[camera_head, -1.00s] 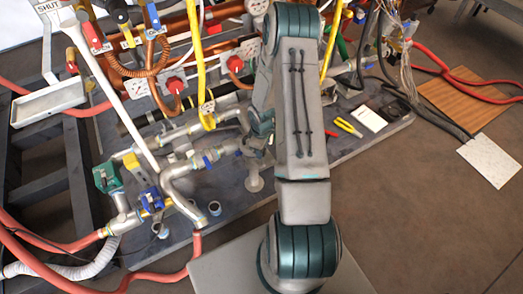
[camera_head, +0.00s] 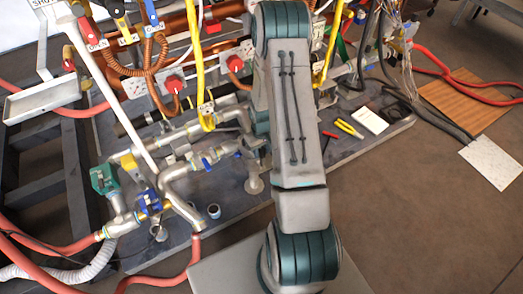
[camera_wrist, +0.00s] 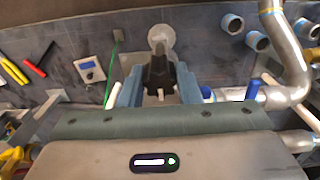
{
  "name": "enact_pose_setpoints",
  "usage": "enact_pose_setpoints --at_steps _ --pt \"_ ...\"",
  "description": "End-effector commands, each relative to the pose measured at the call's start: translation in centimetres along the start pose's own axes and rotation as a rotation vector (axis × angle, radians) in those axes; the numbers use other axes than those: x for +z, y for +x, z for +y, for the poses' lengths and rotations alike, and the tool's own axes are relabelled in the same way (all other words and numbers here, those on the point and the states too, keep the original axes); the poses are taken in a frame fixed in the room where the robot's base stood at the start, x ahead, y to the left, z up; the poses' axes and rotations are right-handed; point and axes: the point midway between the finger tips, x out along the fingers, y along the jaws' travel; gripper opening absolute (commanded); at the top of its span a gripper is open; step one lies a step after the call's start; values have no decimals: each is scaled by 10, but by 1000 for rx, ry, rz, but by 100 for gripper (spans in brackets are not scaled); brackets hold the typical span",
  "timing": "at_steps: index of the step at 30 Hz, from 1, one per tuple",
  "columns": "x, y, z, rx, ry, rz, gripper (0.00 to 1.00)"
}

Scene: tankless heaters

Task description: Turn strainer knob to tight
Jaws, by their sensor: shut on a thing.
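In the wrist view, a dark knob (camera_wrist: 158,67), apparently the strainer knob, stands between the two blue-grey fingers of my gripper (camera_wrist: 159,80). The fingers are shut on its sides. Its lower part is hidden by the gripper body, and no tight mark or pointer on it can be read. In the head view my arm covers the knob and the fingers. A grey pipe with a blue-handled valve (camera_head: 207,163) runs toward that hidden spot from the left.
A round grey foot (camera_wrist: 161,37) stands on the board beyond the knob. Bent metal pipe (camera_wrist: 290,60) and a blue lever (camera_wrist: 253,88) are close on the right. Red and yellow tools (camera_head: 349,128) lie on the board. Yellow hoses (camera_head: 197,60) hang near my arm.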

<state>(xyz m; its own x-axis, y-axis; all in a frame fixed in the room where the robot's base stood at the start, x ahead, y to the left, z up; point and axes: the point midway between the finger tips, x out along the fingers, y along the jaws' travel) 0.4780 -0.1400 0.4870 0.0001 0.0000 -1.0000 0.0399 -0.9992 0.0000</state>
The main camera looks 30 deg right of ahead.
Motion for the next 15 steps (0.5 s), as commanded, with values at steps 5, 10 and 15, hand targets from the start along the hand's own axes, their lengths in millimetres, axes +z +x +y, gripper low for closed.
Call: enact_pose_setpoints --at_steps 5,10,15 --pt "0 0 -1 -1 10 -1 7" --pt "0 0 -1 -1 10 -2 7" --pt "0 0 -1 -1 10 -2 44"
